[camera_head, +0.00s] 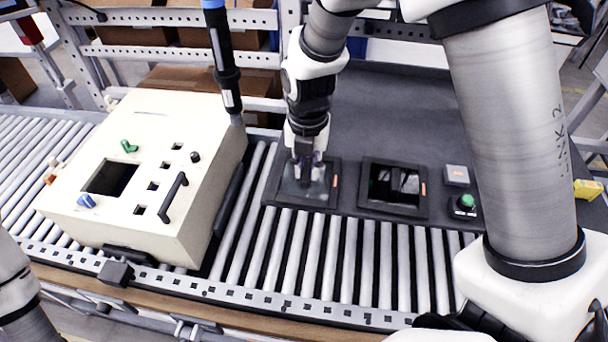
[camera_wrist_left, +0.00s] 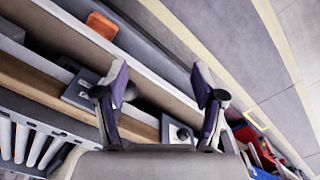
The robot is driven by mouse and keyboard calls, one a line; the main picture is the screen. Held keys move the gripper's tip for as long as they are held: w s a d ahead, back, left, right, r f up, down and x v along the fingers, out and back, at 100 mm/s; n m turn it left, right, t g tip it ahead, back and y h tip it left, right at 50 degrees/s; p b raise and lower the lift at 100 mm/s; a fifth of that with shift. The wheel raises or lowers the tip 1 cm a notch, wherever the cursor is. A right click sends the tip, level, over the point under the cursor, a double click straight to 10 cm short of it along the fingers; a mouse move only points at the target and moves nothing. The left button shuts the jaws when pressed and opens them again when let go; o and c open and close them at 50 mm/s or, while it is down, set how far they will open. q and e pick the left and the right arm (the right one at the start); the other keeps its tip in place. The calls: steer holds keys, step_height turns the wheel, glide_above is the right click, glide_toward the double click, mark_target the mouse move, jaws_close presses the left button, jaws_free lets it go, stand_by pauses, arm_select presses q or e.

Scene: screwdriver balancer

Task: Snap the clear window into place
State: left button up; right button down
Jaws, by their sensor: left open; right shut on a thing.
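A cream control box (camera_head: 150,170) sits on the roller conveyor at the left, with a dark square opening (camera_head: 110,178) in its sloped top. My right gripper (camera_head: 309,178) points down into the left black tray (camera_head: 272,190). It is shut on what looks like the clear window (camera_head: 291,187), a pale see-through pane inside that tray; its edges are partly hidden by the fingers. I cannot tell whether the pane is lifted. My left gripper (camera_wrist_left: 160,80) is open and empty in the left wrist view, off to the side of the conveyor.
A second black tray (camera_head: 422,205) with a glossy dark part stands to the right. Beyond it are a grey block (camera_head: 457,175) and a green-topped button (camera_head: 466,203). A dark hanging screwdriver (camera_head: 226,75) is between box and right arm. Bare rollers (camera_head: 330,255) lie in front.

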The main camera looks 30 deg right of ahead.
mark_target(307, 167)
steer(key=shift+s+f, duration=0.4)
steer(key=shift+f, duration=0.15)
steer(key=shift+r+p, duration=0.25)
steer(key=shift+p, duration=0.05)
steer(key=shift+w+d+r+p, duration=0.1)
steer(key=shift+w+r+p, duration=0.25)
steer(key=shift+r+p, duration=0.25)
steer(key=shift+w+r+p, duration=0.3)
steer(key=shift+r+p, duration=0.2)
steer(key=shift+p, duration=0.05)
steer(key=r+p, duration=0.3)
steer(key=shift+s+r, duration=0.25)
steer(key=shift+r, duration=0.15)
steer(key=shift+w+r+p, duration=0.15)
steer(key=shift+r+p, duration=0.2)
steer(key=shift+f, duration=0.1)
